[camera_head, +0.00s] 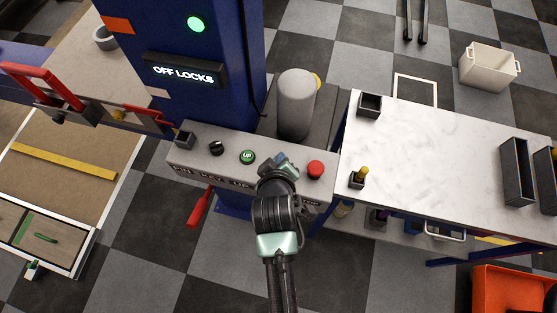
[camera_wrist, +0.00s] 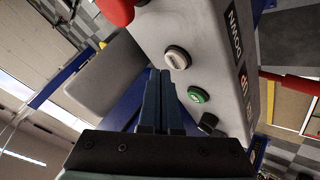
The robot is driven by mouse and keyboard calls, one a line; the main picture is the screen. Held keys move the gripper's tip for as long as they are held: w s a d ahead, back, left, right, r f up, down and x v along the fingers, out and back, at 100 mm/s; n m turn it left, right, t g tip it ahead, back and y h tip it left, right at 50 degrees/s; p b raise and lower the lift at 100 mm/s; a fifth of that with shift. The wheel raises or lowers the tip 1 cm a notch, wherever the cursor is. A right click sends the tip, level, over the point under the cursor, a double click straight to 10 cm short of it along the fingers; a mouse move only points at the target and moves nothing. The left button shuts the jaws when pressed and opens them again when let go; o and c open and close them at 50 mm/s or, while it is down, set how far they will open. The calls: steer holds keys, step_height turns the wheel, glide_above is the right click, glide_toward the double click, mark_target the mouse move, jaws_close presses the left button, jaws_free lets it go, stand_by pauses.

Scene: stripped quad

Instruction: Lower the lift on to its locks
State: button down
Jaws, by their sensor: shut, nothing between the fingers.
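The blue lift post carries a display (camera_head: 184,73) reading "OFF LOCKS" and a lit green lamp (camera_head: 196,24). The grey control box (camera_head: 200,150) below it has a black knob (camera_head: 216,148), a green UP button (camera_head: 247,157) and a red mushroom button (camera_head: 315,169). My gripper (camera_head: 283,163) is over the box between the green and red buttons. In the wrist view its shut, empty fingers (camera_wrist: 160,82) point at the box beside a pale round button (camera_wrist: 177,58) near the DOWN label. I cannot tell whether they touch it. My gripper hides that button in the head view.
A red-handled lever (camera_head: 199,207) hangs at the box's front left. A grey cylinder (camera_head: 296,104) stands behind the box. A white-topped bench (camera_head: 440,160) with small holders is close on the right. A red-framed part (camera_head: 45,85) is at left. Checkered floor is clear in front.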

steer(key=shift+f, duration=0.1)
steer(key=shift+f, duration=0.35)
steer(key=shift+f+b, duration=0.4)
steer(key=shift+f, duration=0.1)
stand_by(1.4)
steer(key=shift+r, duration=0.15)
steer(key=shift+r+p, duration=0.75)
steer(key=shift+p, duration=0.2)
step_height(320, 180, up, 5)
steer(key=p, duration=0.5)
steer(key=shift+r, duration=0.1)
stand_by(0.4)
